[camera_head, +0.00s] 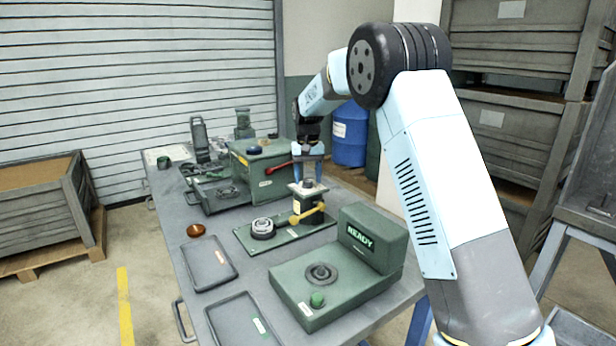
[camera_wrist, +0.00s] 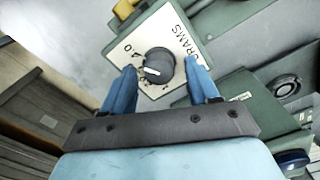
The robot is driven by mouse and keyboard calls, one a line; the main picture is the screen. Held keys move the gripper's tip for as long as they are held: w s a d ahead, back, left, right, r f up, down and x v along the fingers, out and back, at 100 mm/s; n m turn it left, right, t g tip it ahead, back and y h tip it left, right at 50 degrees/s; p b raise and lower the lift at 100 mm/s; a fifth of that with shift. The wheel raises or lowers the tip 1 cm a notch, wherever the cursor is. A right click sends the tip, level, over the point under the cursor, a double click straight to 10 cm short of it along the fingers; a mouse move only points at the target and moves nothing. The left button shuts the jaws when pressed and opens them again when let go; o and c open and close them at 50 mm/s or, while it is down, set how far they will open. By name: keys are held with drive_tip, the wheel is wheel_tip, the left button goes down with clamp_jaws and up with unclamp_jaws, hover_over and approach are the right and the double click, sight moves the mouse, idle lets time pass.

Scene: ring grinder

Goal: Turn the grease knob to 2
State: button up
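The grease knob (camera_wrist: 160,61) is dark grey and round with a white pointer mark. It sits on a cream dial plate (camera_wrist: 148,36) with partly readable lettering "RAMS" and small numerals. In the wrist view the pointer lies toward the lower left; which numeral it meets is unclear. In the head view the plate (camera_head: 296,188) tops a dark dispenser with a yellow lever (camera_head: 306,213). My gripper (camera_head: 308,176) is directly above it, pointing down. In the wrist view my gripper (camera_wrist: 160,68) is open, one finger on each side of the knob, with visible gaps.
A green box with a red lever (camera_head: 279,168) stands behind left. A green unit marked READY (camera_head: 362,240) stands at the front right. A round grey part (camera_head: 263,228) sits left of the dispenser. Two dark trays (camera_head: 208,264) (camera_head: 240,322) lie along the bench's left side.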

drive_tip(key=c, duration=1)
drive_tip(key=shift+n, duration=0.3)
drive_tip(key=n, duration=0.2)
drive_tip(key=shift+n, duration=0.4)
drive_tip(key=n, duration=0.4)
drive_tip(key=shift+n, duration=0.3)
drive_tip(key=n, duration=0.4)
drive_tip(key=shift+n, duration=1.8)
